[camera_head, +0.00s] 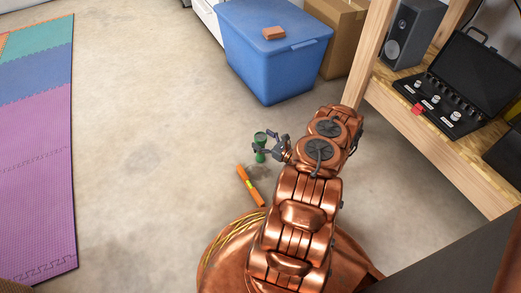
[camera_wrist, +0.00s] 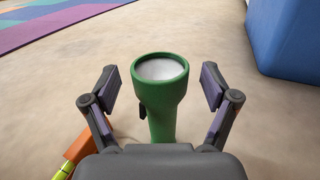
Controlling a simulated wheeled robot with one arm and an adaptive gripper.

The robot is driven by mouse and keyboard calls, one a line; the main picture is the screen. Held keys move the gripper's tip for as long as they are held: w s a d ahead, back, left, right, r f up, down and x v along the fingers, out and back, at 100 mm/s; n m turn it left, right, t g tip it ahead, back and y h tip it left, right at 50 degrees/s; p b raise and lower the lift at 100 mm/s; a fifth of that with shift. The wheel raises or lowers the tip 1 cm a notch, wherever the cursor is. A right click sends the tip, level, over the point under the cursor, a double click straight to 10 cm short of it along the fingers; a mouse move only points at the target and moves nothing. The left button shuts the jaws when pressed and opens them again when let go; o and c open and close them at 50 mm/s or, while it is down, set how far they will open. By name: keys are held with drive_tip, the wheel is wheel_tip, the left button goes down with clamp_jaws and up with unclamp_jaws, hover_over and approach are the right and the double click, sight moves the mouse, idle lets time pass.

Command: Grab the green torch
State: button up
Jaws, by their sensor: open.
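The green torch (camera_head: 260,147) stands upright on the concrete floor, lens end up. In the wrist view the torch (camera_wrist: 160,92) is centred, with its pale round lens facing up and a dark switch on its left side. My gripper (camera_head: 263,144) is open, with one finger on each side of the torch. In the wrist view my gripper (camera_wrist: 162,88) shows a gap between each finger and the torch. The torch's lower end is hidden behind the gripper body in the wrist view.
An orange level-like tool (camera_head: 250,186) lies on the floor close to the torch. A blue bin (camera_head: 268,60) with a small brick-coloured block (camera_head: 273,33) on its lid stands behind. A wooden shelf (camera_head: 450,150) is at right. Foam mats (camera_head: 35,150) lie at left. Floor between is clear.

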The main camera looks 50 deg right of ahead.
drive_tip(key=shift+w+a, duration=0.1)
drive_tip(key=shift+w, duration=0.5)
clamp_jaws()
idle(0.4)
